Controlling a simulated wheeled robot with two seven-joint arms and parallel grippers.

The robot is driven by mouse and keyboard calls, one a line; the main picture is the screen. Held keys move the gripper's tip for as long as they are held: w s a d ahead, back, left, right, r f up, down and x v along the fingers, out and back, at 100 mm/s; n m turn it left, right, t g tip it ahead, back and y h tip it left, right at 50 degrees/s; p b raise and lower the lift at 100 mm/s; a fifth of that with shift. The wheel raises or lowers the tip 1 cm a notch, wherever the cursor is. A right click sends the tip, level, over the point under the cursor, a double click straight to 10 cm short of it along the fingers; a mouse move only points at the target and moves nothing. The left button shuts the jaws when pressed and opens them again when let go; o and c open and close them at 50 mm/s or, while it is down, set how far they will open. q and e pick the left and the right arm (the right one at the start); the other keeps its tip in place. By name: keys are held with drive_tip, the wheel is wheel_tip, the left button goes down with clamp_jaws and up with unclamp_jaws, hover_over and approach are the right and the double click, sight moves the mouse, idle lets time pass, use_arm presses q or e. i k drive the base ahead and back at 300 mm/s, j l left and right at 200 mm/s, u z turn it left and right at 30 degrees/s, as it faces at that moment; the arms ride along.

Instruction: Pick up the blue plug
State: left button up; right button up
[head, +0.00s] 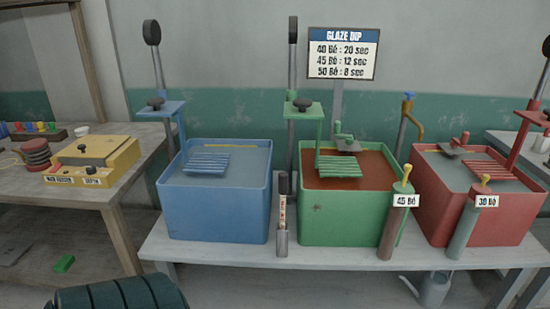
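A dark rack (38,135) stands at the back of the wooden table on the left. Several small coloured plugs stand in it, and a small blue one (18,126) is near its left end. Another bluish shape (3,130) is cut by the left picture edge, and I cannot tell whether it is also a plug. Neither of my grippers is in view.
A yellow box (100,160) and stacked dark red discs (37,153) sit in front of the rack. Blue (215,215), green (340,218) and red (480,220) tanks fill the bench to the right.

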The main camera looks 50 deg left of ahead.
sight(29, 125)
drive_tip(key=u, duration=0.4)
drive_tip(key=j+u, duration=0.15)
drive_tip(key=u, duration=0.7)
drive_tip(key=j+u, duration=0.1)
drive_tip(key=u, duration=0.35)
drive_tip(key=i+u, duration=0.1)
drive_tip(key=u, duration=0.3)
drive_tip(key=i+j+u, duration=0.25)
drive_tip(key=u, duration=0.2)
drive_tip(key=i+j+u, duration=0.1)
drive_tip(key=i+u, duration=0.2)
drive_tip(key=u, duration=0.15)
drive_tip(key=i+u, duration=0.15)
drive_tip(key=i, duration=0.6)
